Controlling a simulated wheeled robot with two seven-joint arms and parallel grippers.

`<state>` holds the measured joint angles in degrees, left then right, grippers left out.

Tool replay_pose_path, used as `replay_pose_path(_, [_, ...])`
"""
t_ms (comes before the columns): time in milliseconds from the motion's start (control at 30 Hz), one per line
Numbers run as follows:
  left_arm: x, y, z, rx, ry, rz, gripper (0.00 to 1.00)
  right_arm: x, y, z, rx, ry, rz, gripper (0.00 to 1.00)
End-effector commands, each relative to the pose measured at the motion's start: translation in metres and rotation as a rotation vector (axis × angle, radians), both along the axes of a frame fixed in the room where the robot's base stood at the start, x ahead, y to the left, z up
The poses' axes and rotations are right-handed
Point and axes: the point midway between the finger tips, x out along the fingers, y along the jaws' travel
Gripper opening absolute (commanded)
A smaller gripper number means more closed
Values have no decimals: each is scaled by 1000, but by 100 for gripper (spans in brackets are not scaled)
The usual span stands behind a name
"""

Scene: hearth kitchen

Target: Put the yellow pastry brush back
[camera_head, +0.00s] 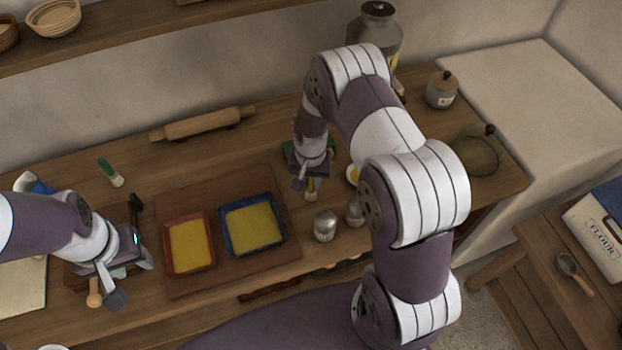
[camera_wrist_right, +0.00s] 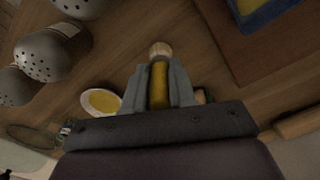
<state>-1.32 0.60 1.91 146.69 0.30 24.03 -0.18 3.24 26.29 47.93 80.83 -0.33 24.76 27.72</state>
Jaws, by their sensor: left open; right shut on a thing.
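My right gripper (camera_head: 310,178) is above the counter, right of the blue tray. It is shut on the yellow pastry brush (camera_head: 311,186), mostly hidden by the gripper in the head view. In the right wrist view the yellow brush (camera_wrist_right: 158,86) sits between the two fingers (camera_wrist_right: 159,82), with its pale round end pointing away from the palm. My left gripper (camera_head: 108,286) is open at the lower left, over a dark wooden block (camera_head: 75,278). A green-handled brush (camera_head: 110,172) lies on the counter behind it. I cannot tell whether the block holds the left gripper's neighbouring wooden knob (camera_head: 94,298).
A board (camera_head: 175,283) bears a red tray (camera_head: 190,270) and a blue tray (camera_head: 253,252). Metal shakers (camera_head: 325,226) stand right of the board. A small yellow-filled dish (camera_wrist_right: 101,103) is beside the right gripper. A rolling pin (camera_head: 203,123) lies at the back.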

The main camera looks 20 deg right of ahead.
Motion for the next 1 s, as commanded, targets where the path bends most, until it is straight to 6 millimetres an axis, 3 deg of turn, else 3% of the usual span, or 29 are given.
replay_pose_path(433, [0, 0, -1, 0, 0, 0, 43, 0, 0, -14, 0, -1, 0, 0])
replay_pose_path(467, [0, 0, 0, 0, 0, 0, 43, 0, 0, -13, 0, -1, 0, 31])
replay_pose_path(500, [0, 0, 0, 0, 0, 0, 43, 0, 0, -13, 0, -1, 0, 44])
replay_pose_path(533, [0, 0, 0, 0, 0, 0, 43, 0, 0, -13, 0, -1, 0, 50])
replay_pose_path(800, [0, 0, 1, 0, 0, 0, 43, 0, 0, -12, 0, -1, 0, 50])
replay_pose_path(1000, [0, 0, -4, 0, 0, 0, 43, 1, 0, 10, 0, -6, 0, 50])
